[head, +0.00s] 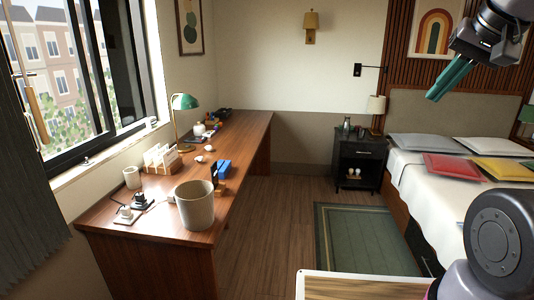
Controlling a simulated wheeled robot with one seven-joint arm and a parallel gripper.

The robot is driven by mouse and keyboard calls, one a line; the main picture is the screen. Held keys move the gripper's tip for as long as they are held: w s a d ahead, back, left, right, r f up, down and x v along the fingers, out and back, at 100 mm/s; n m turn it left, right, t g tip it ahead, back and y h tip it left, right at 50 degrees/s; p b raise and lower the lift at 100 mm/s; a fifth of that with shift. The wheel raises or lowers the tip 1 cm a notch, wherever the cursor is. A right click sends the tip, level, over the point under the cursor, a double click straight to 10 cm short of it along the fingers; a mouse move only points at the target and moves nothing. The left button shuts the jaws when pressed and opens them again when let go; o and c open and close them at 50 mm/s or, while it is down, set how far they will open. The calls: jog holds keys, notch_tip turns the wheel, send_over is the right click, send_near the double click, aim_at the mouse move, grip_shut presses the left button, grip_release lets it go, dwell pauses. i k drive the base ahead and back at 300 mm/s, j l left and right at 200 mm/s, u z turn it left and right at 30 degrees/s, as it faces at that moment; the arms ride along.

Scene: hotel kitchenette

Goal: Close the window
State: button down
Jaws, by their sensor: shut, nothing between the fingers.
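The window (97,148) is in the left wall, with a black frame and a white sill. Buildings and greenery show through its left part, and dark upright frame members stand towards its right. I cannot tell how far it is open. A light brown upright bar (38,113) hangs in front of its left side; I cannot tell whether it belongs to the window. My gripper (434,97) is at the upper right, its teal fingers shut and empty, pointing down and left. It is far from the window, in the air in front of the bed's wall.
A long wooden desk (158,241) runs below the window. On it stand a green lamp (185,102), a beige bin (195,207) and small items. A dark curtain (28,205) hangs at lower left. A bed (432,178) and nightstand (360,163) stand right. Floor (280,215) beside the desk is clear.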

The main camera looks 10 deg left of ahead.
aim_at(48, 164)
jog(key=i+u, duration=0.15)
jog(key=i, duration=0.3)
jog(key=i+l+u, duration=0.2)
jog(key=i, duration=0.2)
jog(key=i+l+u, duration=0.15)
jog(key=i, duration=0.3)
jog(key=i+l+u, duration=0.15)
jog(key=i, duration=0.25)
jog(key=i+l+u, duration=0.2)
jog(key=i+u, duration=0.15)
jog(key=u, duration=0.15)
jog(key=i+l+u, duration=0.3)
jog(key=u, duration=0.15)
jog(key=i+l+u, duration=0.25)
jog(key=l+u, duration=0.25)
jog(key=i+l+u, duration=0.15)
jog(key=l+u, duration=0.35)
jog(key=i+l+u, duration=0.2)
jog(key=l, duration=0.15)
jog(key=l+u, duration=0.2)
jog(key=k+l, duration=0.05)
jog(key=l, duration=0.05)
